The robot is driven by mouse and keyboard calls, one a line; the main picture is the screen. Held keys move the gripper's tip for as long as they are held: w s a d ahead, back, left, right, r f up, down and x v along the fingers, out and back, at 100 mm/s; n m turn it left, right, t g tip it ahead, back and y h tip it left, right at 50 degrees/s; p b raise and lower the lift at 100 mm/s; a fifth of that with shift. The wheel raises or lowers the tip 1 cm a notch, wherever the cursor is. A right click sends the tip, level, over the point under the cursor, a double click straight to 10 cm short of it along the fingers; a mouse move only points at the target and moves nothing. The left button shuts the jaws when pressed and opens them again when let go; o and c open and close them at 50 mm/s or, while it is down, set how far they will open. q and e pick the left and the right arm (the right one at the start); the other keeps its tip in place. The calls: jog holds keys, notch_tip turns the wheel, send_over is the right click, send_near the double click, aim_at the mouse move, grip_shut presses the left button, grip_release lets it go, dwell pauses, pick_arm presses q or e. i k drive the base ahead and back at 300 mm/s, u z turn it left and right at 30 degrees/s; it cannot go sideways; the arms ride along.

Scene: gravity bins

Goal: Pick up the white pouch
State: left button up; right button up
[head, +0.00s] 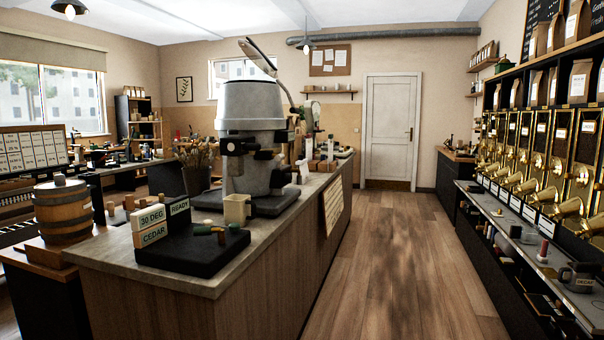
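I cannot single out a white pouch with certainty. Another tan pouch (538,42) stands on the higher shelf. Neither of my grippers shows in this view, and nothing is seen held.
Brass-fronted bins (540,140) line the right wall above a grey ledge (500,217). The wooden floor aisle (395,260) is clear.

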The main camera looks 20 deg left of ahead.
aim_at(302, 165)
jog(key=z, duration=0.4)
jog(key=i, duration=2.1)
jog(key=z, duration=0.25)
jog(key=i, duration=2.8)
jog(key=u, duration=1.35)
jog(key=i, duration=1.6)
jog(key=u, duration=1.4)
